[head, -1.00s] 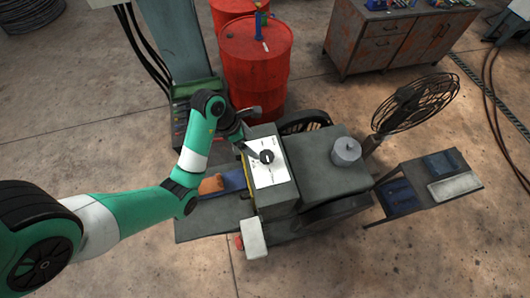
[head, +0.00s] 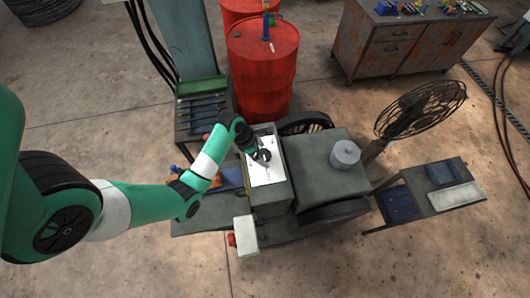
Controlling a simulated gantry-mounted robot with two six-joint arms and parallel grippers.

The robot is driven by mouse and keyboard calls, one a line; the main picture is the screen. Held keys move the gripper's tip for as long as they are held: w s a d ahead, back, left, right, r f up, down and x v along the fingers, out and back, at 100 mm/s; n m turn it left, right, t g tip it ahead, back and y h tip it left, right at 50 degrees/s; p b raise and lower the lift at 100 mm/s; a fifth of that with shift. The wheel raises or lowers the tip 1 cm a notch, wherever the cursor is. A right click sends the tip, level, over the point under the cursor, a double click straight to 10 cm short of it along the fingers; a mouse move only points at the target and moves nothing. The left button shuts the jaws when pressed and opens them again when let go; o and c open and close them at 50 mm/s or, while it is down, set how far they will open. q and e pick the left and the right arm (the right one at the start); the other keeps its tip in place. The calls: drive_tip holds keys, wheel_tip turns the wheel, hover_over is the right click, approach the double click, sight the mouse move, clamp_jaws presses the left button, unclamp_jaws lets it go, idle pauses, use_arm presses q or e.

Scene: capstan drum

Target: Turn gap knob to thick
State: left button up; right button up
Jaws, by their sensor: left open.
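The gap knob (head: 265,155) is a small dark round knob on a white panel (head: 267,175) on top of the grey machine. The panel's markings are too small to read. My left gripper (head: 259,154) is open right at the knob, coming in from the upper left. It partly covers the knob, and I cannot tell whether the fingers touch it. My right gripper does not show.
The grey machine (head: 318,160) carries a grey capstan drum (head: 346,152) at its right. A black fan (head: 420,108) and a small side table (head: 440,205) stand to the right. Red barrels (head: 263,70) stand behind. A white box (head: 245,232) is at the front.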

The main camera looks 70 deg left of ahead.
use_arm(q)
drive_tip(key=c, duration=1.4)
drive_tip(key=shift+o, duration=0.2)
drive_tip(key=shift+m, duration=0.3)
drive_tip(key=m+h, duration=0.1)
drive_tip(key=m, duration=0.3)
drive_tip(key=shift+a+r+g+h, duration=0.1)
drive_tip(key=shift+a+g+h, duration=0.05)
drive_tip(key=shift+g+h, duration=0.2)
drive_tip(key=m+g+h, duration=0.1)
drive_tip(key=m, duration=0.3)
drive_tip(key=shift+w+b, duration=0.15)
drive_tip(key=shift+b, duration=0.15)
drive_tip(key=m+g+b, duration=0.1)
drive_tip(key=m, duration=0.1)
drive_tip(key=m+g+h+b, duration=0.1)
drive_tip(key=m, duration=0.2)
drive_tip(key=shift+w+a+m, duration=0.1)
drive_tip(key=shift+w+m, duration=0.05)
drive_tip(key=shift+m, duration=0.15)
drive_tip(key=shift+m+g+b, duration=0.75)
drive_tip(key=shift+m+b, duration=0.15)
drive_tip(key=shift+m, duration=0.9)
